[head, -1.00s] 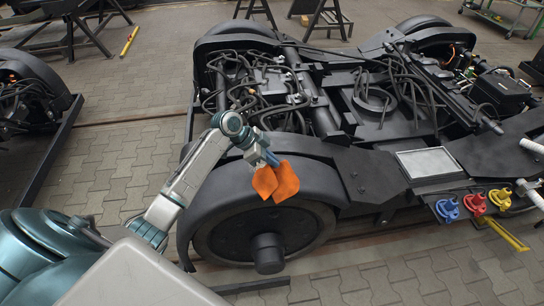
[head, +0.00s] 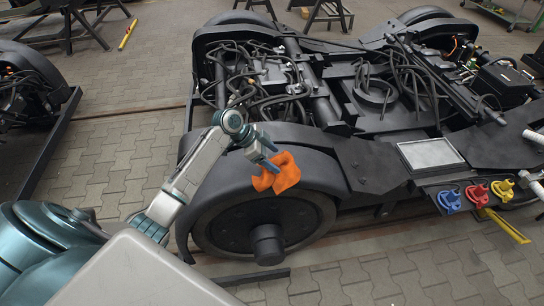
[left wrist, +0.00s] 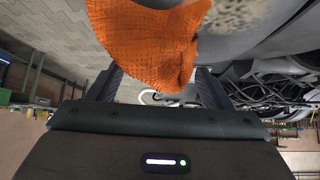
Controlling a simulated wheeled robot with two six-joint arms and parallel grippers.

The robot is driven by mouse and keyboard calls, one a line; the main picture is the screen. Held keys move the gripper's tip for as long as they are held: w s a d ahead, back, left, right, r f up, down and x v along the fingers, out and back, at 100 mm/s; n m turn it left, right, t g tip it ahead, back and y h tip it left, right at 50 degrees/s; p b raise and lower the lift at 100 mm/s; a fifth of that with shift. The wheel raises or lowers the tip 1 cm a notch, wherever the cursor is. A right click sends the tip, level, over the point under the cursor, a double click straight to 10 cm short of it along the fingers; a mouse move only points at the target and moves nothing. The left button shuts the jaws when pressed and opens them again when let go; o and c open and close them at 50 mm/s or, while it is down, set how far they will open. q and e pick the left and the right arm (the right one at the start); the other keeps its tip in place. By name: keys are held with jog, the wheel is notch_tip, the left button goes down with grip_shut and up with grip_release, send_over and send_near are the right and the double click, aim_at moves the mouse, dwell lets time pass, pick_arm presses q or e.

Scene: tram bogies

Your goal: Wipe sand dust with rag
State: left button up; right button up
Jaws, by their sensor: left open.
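The orange rag (head: 284,178) is crumpled against the outer side of the black, rounded wheel cover (head: 318,172) in the head view. My left gripper (head: 268,163) is at the rag's upper left edge, its fingers open. In the left wrist view the rag (left wrist: 150,45) fills the space beyond and between the spread fingertips, hiding part of the surface behind it. Whether the fingers touch the rag is unclear. Pale speckled dust (left wrist: 238,14) shows on a grey surface just right of the rag in that view. My right gripper is not seen.
The black bogie frame with hoses fills the middle and right. A grey flat panel (head: 430,153) lies on it. Blue (head: 449,200), red (head: 477,193) and yellow (head: 502,189) items sit at its right side. Paved floor (head: 115,165) is open at left.

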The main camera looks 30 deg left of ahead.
pick_arm(q)
jog(key=shift+f, duration=0.1)
jog(key=shift+f, duration=0.3)
jog(key=shift+f+b, duration=1)
jog(key=shift+f, duration=0.3)
jog(key=c, duration=0.7)
jog(key=shift+s, duration=0.1)
grip_shut()
